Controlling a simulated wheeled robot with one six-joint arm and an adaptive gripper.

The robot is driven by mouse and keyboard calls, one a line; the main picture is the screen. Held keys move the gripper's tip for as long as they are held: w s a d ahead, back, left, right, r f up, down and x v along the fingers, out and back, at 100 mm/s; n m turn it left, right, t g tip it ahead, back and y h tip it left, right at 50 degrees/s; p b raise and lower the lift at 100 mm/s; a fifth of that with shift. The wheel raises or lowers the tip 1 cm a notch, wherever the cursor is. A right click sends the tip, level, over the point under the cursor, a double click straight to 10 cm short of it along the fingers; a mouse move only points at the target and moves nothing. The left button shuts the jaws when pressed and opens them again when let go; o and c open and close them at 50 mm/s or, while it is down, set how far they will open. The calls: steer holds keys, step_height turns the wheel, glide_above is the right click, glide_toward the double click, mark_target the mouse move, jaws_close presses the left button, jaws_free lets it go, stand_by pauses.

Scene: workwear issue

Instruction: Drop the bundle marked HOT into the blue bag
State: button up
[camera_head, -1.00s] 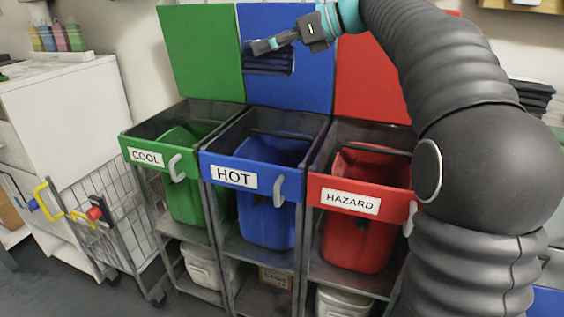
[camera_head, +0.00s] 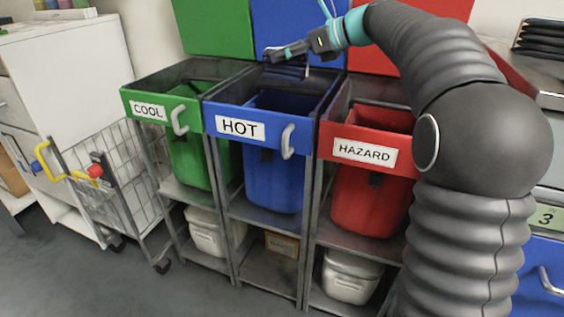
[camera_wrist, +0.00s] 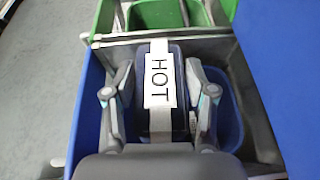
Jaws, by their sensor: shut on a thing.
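My gripper (camera_wrist: 158,98) is shut on a dark folded bundle (camera_wrist: 177,74) with a white band and a label reading HOT. In the wrist view the bundle is between the two fingers, over the blue bag (camera_wrist: 230,112). In the head view my gripper (camera_head: 287,50) is above the back part of the blue-fronted HOT frame. There the bundle shows only as a thin dark shape below the fingers. The blue bag (camera_head: 274,183) hangs open inside this frame, in the middle of three. How far the bundle is above the bag is hard to tell.
A green bag (camera_head: 190,160) marked COOL hangs at left and a red bag (camera_head: 370,203) marked HAZARD at right. Raised coloured lids stand behind, including a blue one (camera_head: 300,22). A wire trolley (camera_head: 112,190) stands at left. White containers (camera_head: 350,278) sit on the lower shelves.

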steer(key=shift+f+b, duration=1.25)
steer(key=shift+f, duration=0.1)
steer(key=o, duration=1.4)
steer(key=shift+c, duration=0.2)
steer(key=v, duration=1.2)
steer(key=shift+s+a+r, duration=0.1)
steer(key=shift+r, duration=0.05)
